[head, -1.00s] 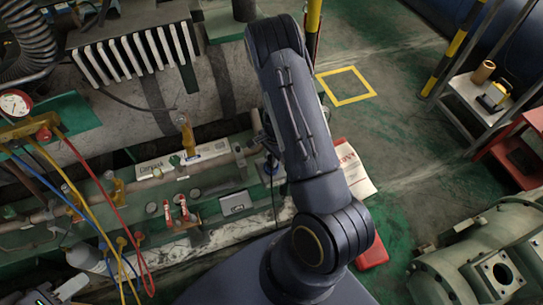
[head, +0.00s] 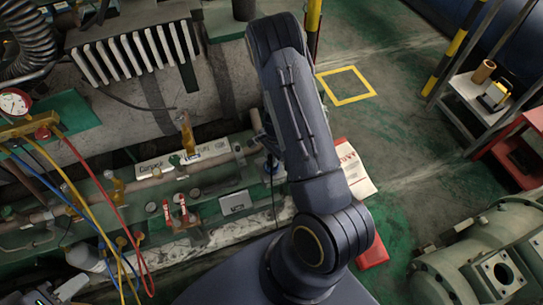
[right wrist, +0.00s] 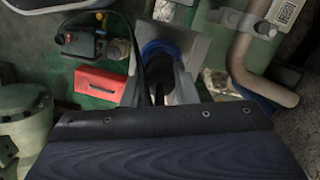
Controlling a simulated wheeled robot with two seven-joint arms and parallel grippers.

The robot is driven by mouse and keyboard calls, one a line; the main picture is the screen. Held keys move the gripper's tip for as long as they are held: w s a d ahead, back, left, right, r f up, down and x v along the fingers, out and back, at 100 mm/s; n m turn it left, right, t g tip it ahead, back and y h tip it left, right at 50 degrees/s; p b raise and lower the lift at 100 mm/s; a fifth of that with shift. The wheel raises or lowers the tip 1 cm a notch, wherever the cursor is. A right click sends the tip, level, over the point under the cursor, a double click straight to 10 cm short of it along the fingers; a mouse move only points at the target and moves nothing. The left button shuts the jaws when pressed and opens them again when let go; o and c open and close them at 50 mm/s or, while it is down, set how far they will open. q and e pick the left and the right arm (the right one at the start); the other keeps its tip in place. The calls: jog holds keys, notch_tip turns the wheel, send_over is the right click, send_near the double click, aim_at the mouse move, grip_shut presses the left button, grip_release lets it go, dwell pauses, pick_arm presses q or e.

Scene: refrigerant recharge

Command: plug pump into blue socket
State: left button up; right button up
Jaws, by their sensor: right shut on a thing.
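In the right wrist view my right gripper (right wrist: 160,92) is shut on a dark plug (right wrist: 157,88) with a black cable (right wrist: 136,58) running up beside it. A blue ring (right wrist: 160,47), which looks like the blue socket, sits on a grey plate just beyond the fingertips. The plug lines up roughly with the ring; I cannot tell whether they touch. In the head view my right arm hides most of that gripper and the socket. A pale part at the lower left edge (head: 70,288) looks like my left gripper; its jaws cannot be made out.
A green bench with pipes and red valves (head: 180,208) runs along the left. Yellow, red and blue hoses hang from a gauge (head: 14,102). In the right wrist view a red box (right wrist: 101,83) and a bent pipe (right wrist: 240,65) flank the socket.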

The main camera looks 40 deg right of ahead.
jog(key=shift+f+b, duration=1.45)
jog(key=shift+f, duration=0.1)
jog(key=o, duration=0.9)
jog(key=shift+o, duration=0.2)
jog(key=shift+r, duration=0.1)
jog(key=r, duration=0.5)
jog(key=d+r, duration=0.1)
jog(key=r, duration=0.1)
jog(key=shift+r, duration=0.35)
